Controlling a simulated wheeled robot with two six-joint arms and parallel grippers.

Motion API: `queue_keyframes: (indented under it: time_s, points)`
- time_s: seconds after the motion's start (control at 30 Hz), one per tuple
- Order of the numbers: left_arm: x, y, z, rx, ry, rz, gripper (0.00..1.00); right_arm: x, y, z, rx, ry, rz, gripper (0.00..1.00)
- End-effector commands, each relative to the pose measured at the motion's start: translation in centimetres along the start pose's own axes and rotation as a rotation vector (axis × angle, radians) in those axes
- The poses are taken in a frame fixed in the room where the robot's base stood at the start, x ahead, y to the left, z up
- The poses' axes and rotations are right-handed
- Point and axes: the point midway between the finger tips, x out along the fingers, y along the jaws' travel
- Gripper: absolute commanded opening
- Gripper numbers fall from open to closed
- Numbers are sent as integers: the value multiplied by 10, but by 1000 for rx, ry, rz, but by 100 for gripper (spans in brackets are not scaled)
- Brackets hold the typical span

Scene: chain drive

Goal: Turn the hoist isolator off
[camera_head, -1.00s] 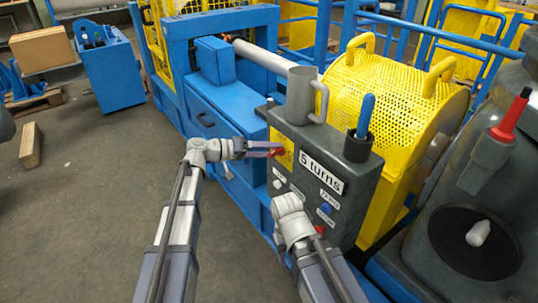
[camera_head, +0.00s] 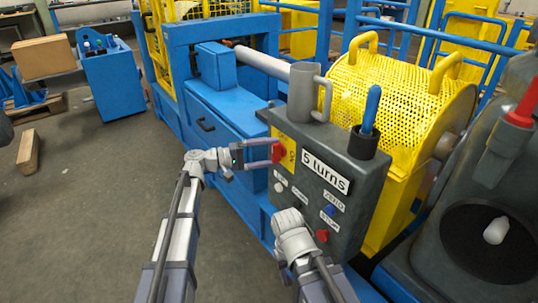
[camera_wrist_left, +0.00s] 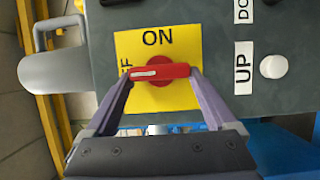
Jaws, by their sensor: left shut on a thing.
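The hoist isolator is a red rotary handle (camera_wrist_left: 160,73) on a yellow plate (camera_wrist_left: 185,98) on the grey control box (camera_head: 345,180). In the left wrist view the handle lies across the picture. Its white-marked end points to the partly hidden OFF label at left; ON stands above it. The isolator also shows in the head view (camera_head: 279,152). My left gripper (camera_head: 277,153) is shut on the handle, with one finger at each end in the left wrist view (camera_wrist_left: 157,82). My right arm is in front of the box, and its gripper jaws do not show.
A blue-handled tool (camera_head: 371,108) stands in a holder on top. A yellow mesh guard (camera_head: 400,100) is behind.

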Motion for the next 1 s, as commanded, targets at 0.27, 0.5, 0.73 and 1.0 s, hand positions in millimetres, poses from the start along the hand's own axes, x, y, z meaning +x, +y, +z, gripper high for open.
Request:
queue_keyframes:
  time_s: [0.27, 0.5, 0.73, 1.0]
  points:
    - [0, -1, 1, -13, -1, 0, 34, 1, 0, 0, 0, 0, 0, 50]
    - [0, -1, 1, -12, -1, 0, 92, 1, 0, 0, 0, 0, 0, 50]
    - [0, -1, 0, -12, 0, 2, 100, 1, 0, 0, 0, 0, 0, 50]
    - [-22, -1, 0, -11, 3, 3, 100, 1, 0, 0, 0, 0, 0, 50]
